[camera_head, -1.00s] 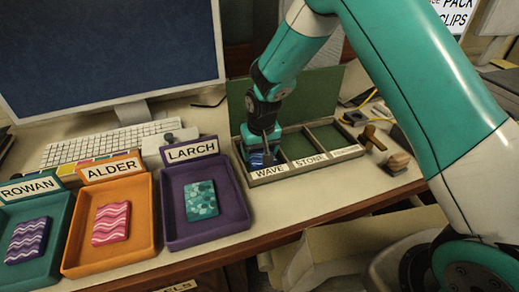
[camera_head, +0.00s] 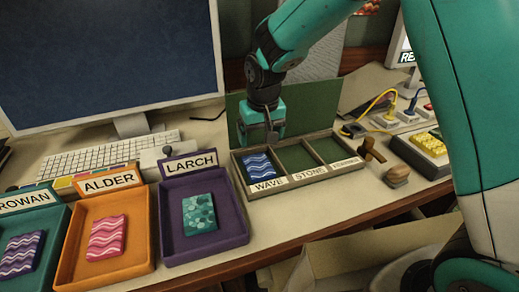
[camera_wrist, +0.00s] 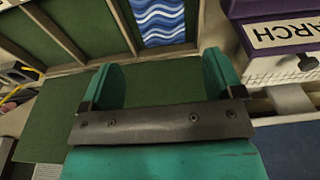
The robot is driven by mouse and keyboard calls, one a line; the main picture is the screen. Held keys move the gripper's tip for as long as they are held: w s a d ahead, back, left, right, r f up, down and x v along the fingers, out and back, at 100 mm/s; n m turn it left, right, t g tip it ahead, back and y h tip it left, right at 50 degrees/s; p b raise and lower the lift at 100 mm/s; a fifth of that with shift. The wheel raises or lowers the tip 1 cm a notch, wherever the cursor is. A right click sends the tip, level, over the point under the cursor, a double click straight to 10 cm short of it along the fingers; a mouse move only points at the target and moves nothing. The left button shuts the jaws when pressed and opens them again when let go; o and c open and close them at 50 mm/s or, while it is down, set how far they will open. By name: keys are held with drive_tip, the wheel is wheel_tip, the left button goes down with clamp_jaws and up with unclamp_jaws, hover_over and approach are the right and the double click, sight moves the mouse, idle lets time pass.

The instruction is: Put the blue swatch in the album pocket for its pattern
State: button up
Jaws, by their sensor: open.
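The blue swatch (camera_head: 260,168) with white wavy lines lies in the pocket labelled WAVE, the left one of the album (camera_head: 322,174). The swatch also shows at the top of the wrist view (camera_wrist: 160,20), lying in its pocket. The STONE pocket (camera_head: 299,158) and the right pocket (camera_head: 331,148), whose label is too small to read surely, are empty. My gripper (camera_wrist: 162,82) is open and empty. In the head view it is above the back of the WAVE pocket, apart from the swatch.
The purple LARCH tray (camera_head: 165,215) holds a teal swatch, the orange ALDER tray (camera_head: 78,270) a pink one, and the ROWAN tray (camera_head: 55,255) a purple one. A keyboard (camera_head: 105,152) and monitor stand behind. Small wooden items (camera_head: 396,175) lie right of the album.

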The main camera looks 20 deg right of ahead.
drive_tip(key=s+a+r+n+y, duration=0.1)
drive_tip(key=s+r, duration=0.3)
drive_tip(key=s, duration=0.5)
drive_tip(key=s+a+r+n+g+y, duration=0.1)
drive_tip(key=s+a+r+n, duration=0.1)
drive_tip(key=s, duration=0.8)
drive_tip(key=s+a+r+n+y, duration=0.1)
drive_tip(key=s+r+n, duration=0.3)
drive_tip(key=s, duration=0.5)
drive_tip(key=shift+s+a+r+g+y, duration=0.35)
drive_tip(key=shift+r+y, duration=0.25)
drive_tip(key=shift+r, duration=0.3)
drive_tip(key=shift+w+d, duration=0.1)
drive_tip(key=shift+w, duration=0.05)
